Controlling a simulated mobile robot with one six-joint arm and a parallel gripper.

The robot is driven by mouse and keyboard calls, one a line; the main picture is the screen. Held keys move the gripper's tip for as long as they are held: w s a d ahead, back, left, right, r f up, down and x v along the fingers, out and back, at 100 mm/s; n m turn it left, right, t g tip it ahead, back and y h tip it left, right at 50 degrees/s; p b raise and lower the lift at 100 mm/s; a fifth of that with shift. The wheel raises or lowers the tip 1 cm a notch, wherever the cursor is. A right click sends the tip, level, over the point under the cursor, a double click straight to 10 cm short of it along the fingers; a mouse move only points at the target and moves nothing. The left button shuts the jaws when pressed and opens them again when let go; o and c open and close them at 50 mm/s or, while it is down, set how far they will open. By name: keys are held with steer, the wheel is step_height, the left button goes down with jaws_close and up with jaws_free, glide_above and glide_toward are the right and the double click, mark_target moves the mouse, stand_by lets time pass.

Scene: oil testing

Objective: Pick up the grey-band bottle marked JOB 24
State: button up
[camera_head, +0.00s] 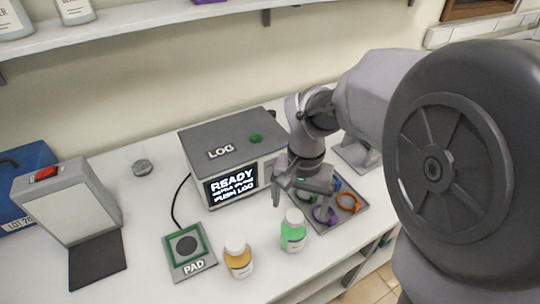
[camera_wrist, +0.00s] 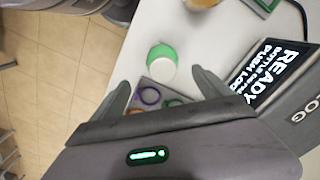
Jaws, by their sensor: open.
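Two white-capped bottles stand upright on the white bench in the head view: a green one (camera_head: 293,233) and an amber one (camera_head: 238,262). Each has a pale label, but its writing is too small to read. I cannot make out a grey band or JOB 24 on either. My gripper (camera_head: 304,193) is open and empty, above the bench just behind the green bottle. In the wrist view, the green bottle (camera_wrist: 162,64) shows beyond and between the spread fingertips (camera_wrist: 161,80), apart from them. The amber bottle (camera_wrist: 202,3) is cut off at the top edge.
A grey LOG box (camera_head: 232,150) with a READY screen stands behind the bottles. A PAD plate (camera_head: 190,265) lies left of the amber bottle. A tray (camera_head: 322,226) of coloured rings lies under my gripper. A lit panel (camera_head: 75,205) and blue box (camera_head: 28,165) stand left.

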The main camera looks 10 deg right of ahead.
mark_target(298, 215)
step_height(298, 215, down, 8)
steer(key=shift+r+b, duration=0.2)
steer(key=shift+b, duration=1)
steer(key=f+b, duration=0.2)
steer(key=f, duration=0.1)
steer(key=f+b, duration=0.1)
steer(key=f, duration=0.1)
steer(key=shift+a+f, duration=0.1)
steer(key=shift+a, duration=0.25)
jaws_close()
steer(key=shift+r, duration=0.25)
